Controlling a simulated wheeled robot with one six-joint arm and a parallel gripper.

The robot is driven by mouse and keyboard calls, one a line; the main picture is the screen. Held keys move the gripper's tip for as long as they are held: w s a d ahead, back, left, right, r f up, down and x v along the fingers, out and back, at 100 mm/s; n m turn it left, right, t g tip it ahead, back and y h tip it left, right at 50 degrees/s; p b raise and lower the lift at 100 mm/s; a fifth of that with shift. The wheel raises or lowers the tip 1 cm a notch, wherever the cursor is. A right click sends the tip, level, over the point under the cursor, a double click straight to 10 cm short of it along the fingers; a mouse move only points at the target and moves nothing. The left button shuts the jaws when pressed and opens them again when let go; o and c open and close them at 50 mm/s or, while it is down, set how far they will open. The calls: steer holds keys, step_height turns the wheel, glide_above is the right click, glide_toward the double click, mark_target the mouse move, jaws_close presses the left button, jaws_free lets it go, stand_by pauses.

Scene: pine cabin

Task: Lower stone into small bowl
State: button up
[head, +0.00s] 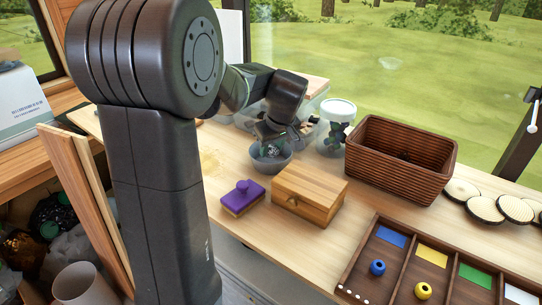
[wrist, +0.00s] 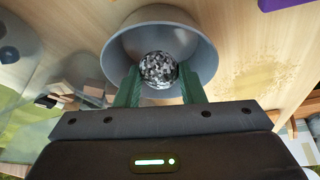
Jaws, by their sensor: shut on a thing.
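The stone (wrist: 159,69) is round and speckled black, grey and white. In the wrist view my gripper (wrist: 160,80) has its two green fingers on either side of it, shut on it. The small grey bowl (wrist: 203,55) lies around the stone in that view, with the fingertips over its rim. In the head view my gripper (head: 270,146) points down at the bowl (head: 271,168), and the stone (head: 272,151) shows only in part between the fingers. I cannot tell whether the stone touches the bowl's bottom.
A clear container (head: 336,122) and a brown woven basket (head: 401,158) are to the right. A divided tray (head: 398,262) lies at the front right.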

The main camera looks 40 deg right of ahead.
steer(key=shift+f+b, duration=1.1)
steer(key=shift+f, duration=0.4)
stand_by(0.5)
steer(key=o, duration=1.1)
steer(key=v, duration=1.4)
steer(key=shift+w, duration=0.15)
steer(key=x, duration=1.3)
steer(key=shift+f, duration=0.4)
steer(key=shift+w+r, duration=0.1)
steer(key=shift+r, duration=0.1)
